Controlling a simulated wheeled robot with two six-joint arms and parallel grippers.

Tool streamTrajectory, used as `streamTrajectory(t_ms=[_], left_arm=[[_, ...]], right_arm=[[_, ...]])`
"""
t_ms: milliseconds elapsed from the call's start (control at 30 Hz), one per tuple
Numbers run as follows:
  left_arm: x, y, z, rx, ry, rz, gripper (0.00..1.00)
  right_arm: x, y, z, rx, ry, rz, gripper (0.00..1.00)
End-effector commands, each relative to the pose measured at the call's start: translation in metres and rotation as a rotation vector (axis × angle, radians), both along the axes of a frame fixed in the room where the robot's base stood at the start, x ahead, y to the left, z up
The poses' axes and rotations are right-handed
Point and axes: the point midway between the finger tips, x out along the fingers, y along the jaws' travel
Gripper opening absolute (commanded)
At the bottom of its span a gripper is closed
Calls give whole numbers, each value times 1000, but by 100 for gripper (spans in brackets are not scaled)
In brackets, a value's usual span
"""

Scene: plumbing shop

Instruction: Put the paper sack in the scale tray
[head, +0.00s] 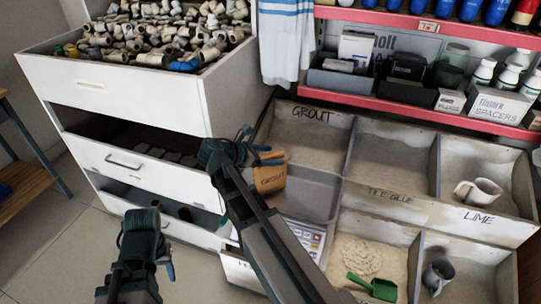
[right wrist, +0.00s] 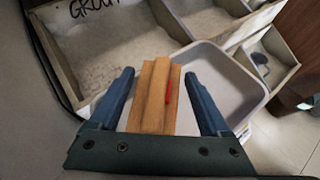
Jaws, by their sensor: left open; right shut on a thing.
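The brown paper sack (head: 270,180), with dark lettering on its front, is held in my right gripper (head: 258,152). In the right wrist view the sack (right wrist: 155,95) shows between the two fingers, with a red mark on it. The grey scale tray (head: 318,188) lies just right of and below the sack. The tray (right wrist: 240,90) is also partly behind the sack in the right wrist view. I cannot tell whether sack and tray touch. My right forearm hides part of the scale (head: 308,236). My left gripper (head: 150,232) is open and empty, at lower left.
A white drawer cabinet (head: 130,95) with pipe fittings in its top stands at left; lower drawers are pulled out. Bins of powder (head: 392,160) lie behind and right of the tray, with a mug (head: 480,190) and green scoop (head: 375,287). A red shelf (head: 440,112) is behind.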

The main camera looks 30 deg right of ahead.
Motion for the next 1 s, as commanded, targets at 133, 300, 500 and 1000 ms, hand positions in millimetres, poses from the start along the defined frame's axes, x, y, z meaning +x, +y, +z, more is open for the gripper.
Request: streamTrajectory(t_ms=[133,300,500,1000], left_arm=[[0,0,-11,2,-1,-1,50],[0,0,-9,2,-1,-1,50],[0,0,-10,2,-1,-1,50],[0,0,4,0,0,0,50]], right_arm=[[0,0,-10,-4,0,0,0],[0,0,-8,-4,0,0,0],[0,0,-10,0,0,0,88],[-1,17,4,0,0,4,100]])
